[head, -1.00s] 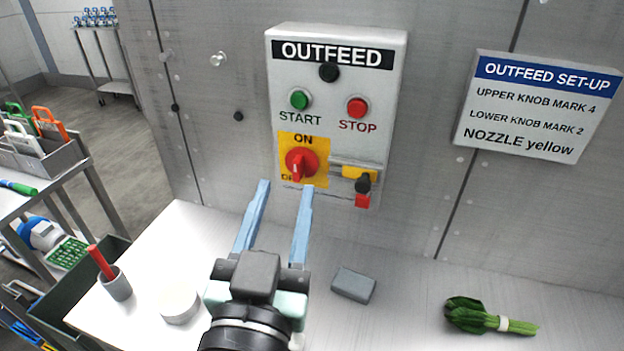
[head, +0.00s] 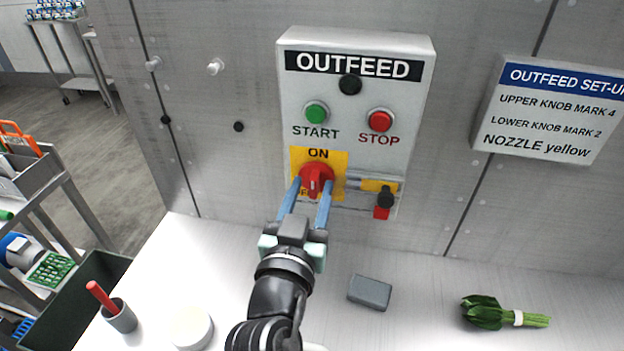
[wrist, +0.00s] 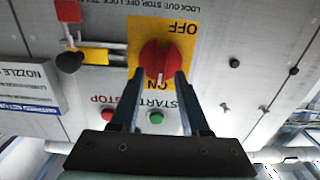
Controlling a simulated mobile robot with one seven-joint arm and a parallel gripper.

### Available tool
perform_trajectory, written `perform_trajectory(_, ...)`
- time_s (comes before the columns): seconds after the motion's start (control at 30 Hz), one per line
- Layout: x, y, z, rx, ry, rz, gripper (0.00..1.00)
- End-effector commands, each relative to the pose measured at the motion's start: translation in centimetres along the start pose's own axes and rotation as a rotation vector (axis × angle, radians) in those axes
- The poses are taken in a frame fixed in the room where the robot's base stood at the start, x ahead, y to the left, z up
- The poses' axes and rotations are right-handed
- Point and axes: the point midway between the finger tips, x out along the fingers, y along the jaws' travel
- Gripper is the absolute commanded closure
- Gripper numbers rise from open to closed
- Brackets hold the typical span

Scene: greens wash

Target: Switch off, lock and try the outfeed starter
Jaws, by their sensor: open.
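The grey OUTFEED starter box (head: 290,75) is on the wall, with a green START button (head: 316,112), a red STOP button (head: 380,120) and a black round part (head: 350,84) above them. Its red rotary switch (head: 317,174) sits on a yellow ON/OFF plate (head: 340,160). In the wrist view the switch (wrist: 152,54) has a white mark on its ON side. My gripper (head: 311,184) is open, its blue fingers either side of the switch handle; contact is unclear. Right of the switch are a yellow slide (head: 372,185), a black knob (head: 385,197) and a red piece (head: 381,213).
A grey block (head: 370,292), a bundle of greens (head: 490,313), a white round lid (head: 190,328) and a grey cup (head: 121,318) with a red stick are on the bench (head: 430,320). A set-up sign (head: 555,110) hangs right of the box. A dark green bin (head: 60,310) stands left.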

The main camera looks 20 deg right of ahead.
Motion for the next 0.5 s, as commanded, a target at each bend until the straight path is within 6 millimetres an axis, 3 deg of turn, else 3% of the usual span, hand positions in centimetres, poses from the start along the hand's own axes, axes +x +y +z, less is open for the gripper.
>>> perform_trajectory(0.13, 0.98, 0.09, -0.09, 0.0, 0.001, 0.001, 0.54)
perform_trajectory(0.43, 1.15, 0.07, -0.01, 0.0, 0.001, 0.001, 0.54)
perform_trajectory(0.5, 1.14, 0.06, -0.02, 0.0, 0.001, 0.001, 0.65)
